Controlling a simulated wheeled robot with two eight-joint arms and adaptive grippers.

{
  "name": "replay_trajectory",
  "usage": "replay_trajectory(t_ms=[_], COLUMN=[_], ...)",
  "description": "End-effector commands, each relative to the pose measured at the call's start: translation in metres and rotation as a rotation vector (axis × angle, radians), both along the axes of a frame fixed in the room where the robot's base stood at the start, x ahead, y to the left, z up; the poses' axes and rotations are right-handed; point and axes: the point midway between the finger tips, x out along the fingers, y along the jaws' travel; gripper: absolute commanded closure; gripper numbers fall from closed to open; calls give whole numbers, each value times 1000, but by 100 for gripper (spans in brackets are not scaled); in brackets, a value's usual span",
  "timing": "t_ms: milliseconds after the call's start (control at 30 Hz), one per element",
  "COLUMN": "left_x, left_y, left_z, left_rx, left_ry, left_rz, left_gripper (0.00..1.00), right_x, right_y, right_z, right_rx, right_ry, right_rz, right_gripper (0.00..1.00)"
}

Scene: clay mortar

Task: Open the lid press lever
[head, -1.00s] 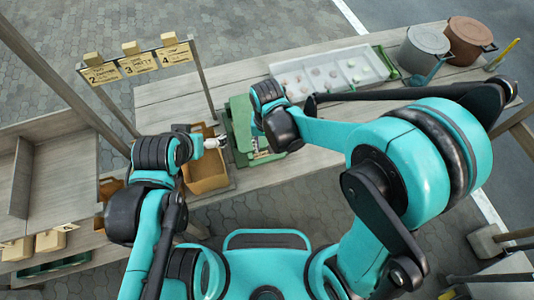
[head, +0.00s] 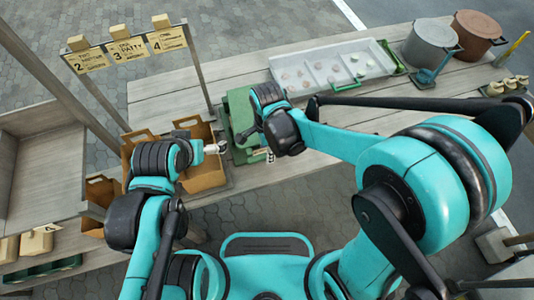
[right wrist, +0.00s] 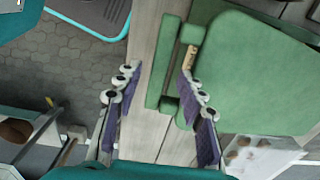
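The green press (head: 240,118) stands on the wooden table in the head view, partly hidden behind my right arm. In the right wrist view its broad green plate (right wrist: 255,75) fills the right side, with a small tan wooden piece (right wrist: 190,57) at its left edge. My right gripper (right wrist: 155,100) is open. Its right finger overlaps the plate's edge beside the tan piece; contact cannot be told. Its left finger is apart, over the table and ground. My right gripper (head: 269,156) is small in the head view. My left gripper (head: 217,147) is left of the press; its finger opening is unclear.
Brown paper bags (head: 203,172) stand close to my left gripper. A white tray (head: 330,68) with small pieces lies behind the press. A grey pot (head: 425,45) and a brown pot (head: 473,35) stand at the back right. A sign rack (head: 125,48) rises at the left.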

Motion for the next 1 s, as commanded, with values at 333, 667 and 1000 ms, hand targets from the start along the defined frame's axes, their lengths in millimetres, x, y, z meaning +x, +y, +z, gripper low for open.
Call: replay_trajectory(t_ms=[333,667,1000], left_x=[0,0,0], left_y=[0,0,0], left_z=[-7,-7,2], left_rx=[0,0,0], left_ry=[0,0,0], left_rz=[0,0,0], left_gripper=[0,0,0], right_x=[0,0,1], right_y=[0,0,0], right_z=[-17,-17,-5], right_rx=[0,0,0], right_ry=[0,0,-1], right_rz=[1,1,1], right_gripper=[60,100,100])
